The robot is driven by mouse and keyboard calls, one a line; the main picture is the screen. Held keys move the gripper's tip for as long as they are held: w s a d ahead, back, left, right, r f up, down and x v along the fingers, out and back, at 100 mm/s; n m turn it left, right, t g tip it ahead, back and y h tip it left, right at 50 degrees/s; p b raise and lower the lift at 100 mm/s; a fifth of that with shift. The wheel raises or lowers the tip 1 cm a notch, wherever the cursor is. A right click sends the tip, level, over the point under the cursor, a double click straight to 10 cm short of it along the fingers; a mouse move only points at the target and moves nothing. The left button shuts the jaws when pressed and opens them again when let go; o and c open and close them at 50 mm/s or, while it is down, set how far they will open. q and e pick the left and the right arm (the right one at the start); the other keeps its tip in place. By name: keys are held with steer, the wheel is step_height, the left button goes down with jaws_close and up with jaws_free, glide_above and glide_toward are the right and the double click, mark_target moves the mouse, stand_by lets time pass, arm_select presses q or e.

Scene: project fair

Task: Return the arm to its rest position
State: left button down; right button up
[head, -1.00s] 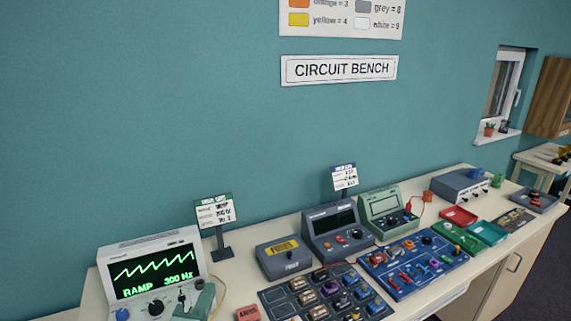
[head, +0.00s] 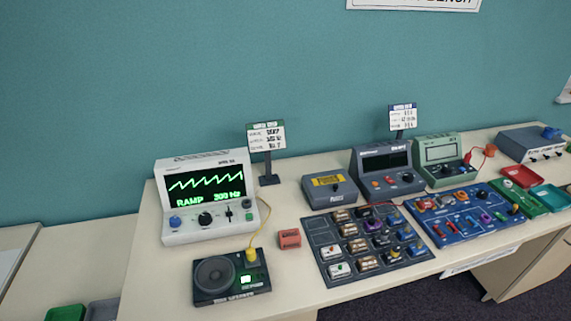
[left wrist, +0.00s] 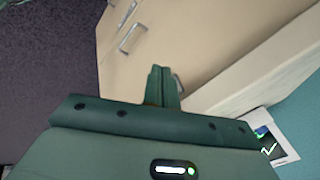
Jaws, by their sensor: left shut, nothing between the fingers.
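My left gripper (left wrist: 162,88) shows in the left wrist view, its dark green fingers together with nothing between them. It is in front of the pale cabinet fronts (left wrist: 185,40) below the bench, clear of any object. Neither arm shows in the head view, and my right gripper is in no view.
The bench holds an oscilloscope (head: 205,198) with a green ramp trace, a dark speaker box (head: 262,284) with a yellow cable, a red block (head: 290,239), a dark component board (head: 328,253) and a blue board (head: 462,236). Bare benchtop (head: 150,270) lies at the left.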

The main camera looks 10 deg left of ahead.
arm_select(q)
steer(key=s+d+f+g+h+b, duration=0.1)
steer(key=s+f, duration=0.3)
steer(key=f, duration=0.3)
steer(key=s+f+n+g+b, duration=0.1)
steer(key=s+f, duration=0.2)
steer(key=f, duration=0.4)
steer(key=s+d+f+g+h+b, duration=0.1)
steer(key=s+f, duration=0.3)
steer(key=f, duration=0.3)
steer(key=s+f+n+b, duration=0.1)
steer(key=s+f, duration=0.2)
steer(key=s, duration=0.3)
steer(key=s+a+f+n+g+b, duration=0.1)
steer(key=s+f, duration=0.3)
steer(key=s, duration=0.2)
steer(key=shift+a+f, duration=0.15)
